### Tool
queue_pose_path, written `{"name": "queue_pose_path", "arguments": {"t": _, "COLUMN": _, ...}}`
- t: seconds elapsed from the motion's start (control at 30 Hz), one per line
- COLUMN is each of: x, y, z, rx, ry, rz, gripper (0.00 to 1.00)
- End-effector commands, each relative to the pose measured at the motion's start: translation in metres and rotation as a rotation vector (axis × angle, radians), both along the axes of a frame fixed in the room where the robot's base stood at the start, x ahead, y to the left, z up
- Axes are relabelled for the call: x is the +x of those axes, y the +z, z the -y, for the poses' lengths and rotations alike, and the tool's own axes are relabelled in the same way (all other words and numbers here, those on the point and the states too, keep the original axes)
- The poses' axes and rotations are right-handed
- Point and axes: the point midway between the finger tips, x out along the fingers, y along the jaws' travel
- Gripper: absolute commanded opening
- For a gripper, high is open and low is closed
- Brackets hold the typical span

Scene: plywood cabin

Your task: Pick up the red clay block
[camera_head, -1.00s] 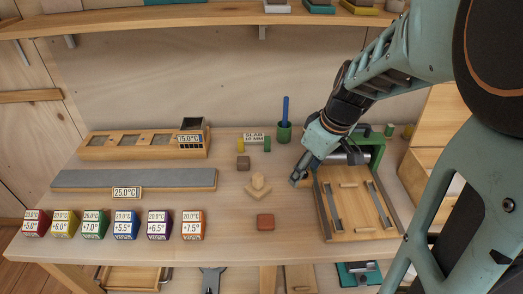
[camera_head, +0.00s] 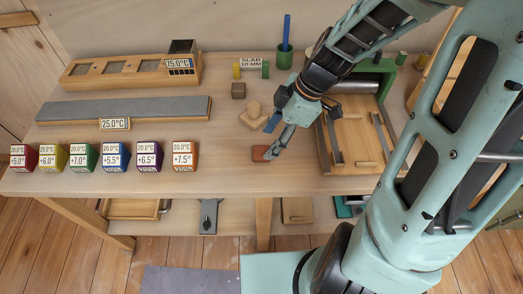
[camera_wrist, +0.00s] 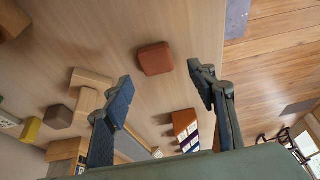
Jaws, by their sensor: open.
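The red clay block (camera_head: 261,153) is a small reddish-brown block lying on the wooden bench near its front edge. My gripper (camera_head: 271,138) is just above and to the right of the block in the head view, with its fingers angled down toward it. In the wrist view the block (camera_wrist: 155,59) lies beyond the fingertips, between the lines of the two spread fingers. My gripper (camera_wrist: 163,82) is open and empty there. I see no contact in the wrist view; in the head view one fingertip overlaps the block's edge.
A pale wooden stepped piece (camera_head: 254,115) and a brown cube (camera_head: 238,90) stand behind the block. A wooden tray with a green-framed roller (camera_head: 354,168) is to the right. Several coloured labelled cubes (camera_head: 115,155) line the left front. Bench in front of the block is clear.

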Motion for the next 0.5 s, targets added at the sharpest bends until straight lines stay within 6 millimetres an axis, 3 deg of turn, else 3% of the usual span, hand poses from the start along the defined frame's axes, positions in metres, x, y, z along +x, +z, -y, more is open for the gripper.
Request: {"name": "queue_pose_path", "arguments": {"t": 0.5, "x": 0.005, "y": -0.048, "z": -0.025, "rx": -0.001, "ry": 0.000, "rz": 0.000, "gripper": 0.52}}
